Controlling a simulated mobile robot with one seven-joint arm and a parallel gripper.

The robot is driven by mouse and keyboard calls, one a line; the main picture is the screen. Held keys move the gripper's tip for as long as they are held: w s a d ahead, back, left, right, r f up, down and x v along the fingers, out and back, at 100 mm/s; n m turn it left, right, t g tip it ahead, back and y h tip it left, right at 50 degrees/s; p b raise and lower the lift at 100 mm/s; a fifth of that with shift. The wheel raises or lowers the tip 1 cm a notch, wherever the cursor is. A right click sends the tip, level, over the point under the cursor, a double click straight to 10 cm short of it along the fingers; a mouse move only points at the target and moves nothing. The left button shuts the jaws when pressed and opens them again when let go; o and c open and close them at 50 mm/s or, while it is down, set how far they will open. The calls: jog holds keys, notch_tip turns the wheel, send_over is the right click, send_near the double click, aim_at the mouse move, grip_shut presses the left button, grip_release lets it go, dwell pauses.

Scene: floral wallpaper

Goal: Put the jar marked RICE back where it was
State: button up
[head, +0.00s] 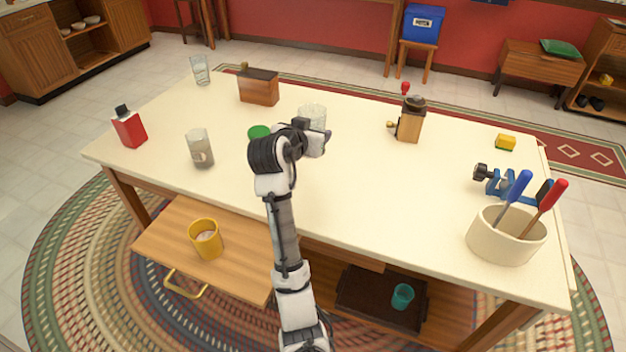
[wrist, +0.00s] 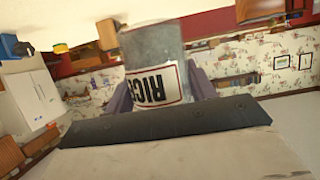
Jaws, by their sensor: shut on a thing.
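The jar marked RICE (wrist: 158,84) is clear glass with a white, red-edged label. It sits between the two purple fingers of my gripper (wrist: 160,90), and the label reads upside down in the wrist view. In the head view the jar (head: 312,115) appears roughly upright at the middle of the cream table (head: 370,195), partly hidden by my gripper (head: 318,138). My gripper is shut on it. I cannot tell whether its base touches the table.
A round green top (head: 259,132) shows beside my arm, partly hidden. A grinder (head: 410,120), blue clamp (head: 505,184) and crock (head: 505,238) stand right.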

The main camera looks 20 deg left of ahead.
notch_tip(320, 180, down, 15)
jog(key=shift+f+p, duration=0.1)
jog(key=shift+p, duration=0.9)
jog(key=shift+f, duration=0.2)
jog(key=o, duration=1.1)
jog(key=shift+o, duration=0.2)
jog(key=shift+r, duration=0.15)
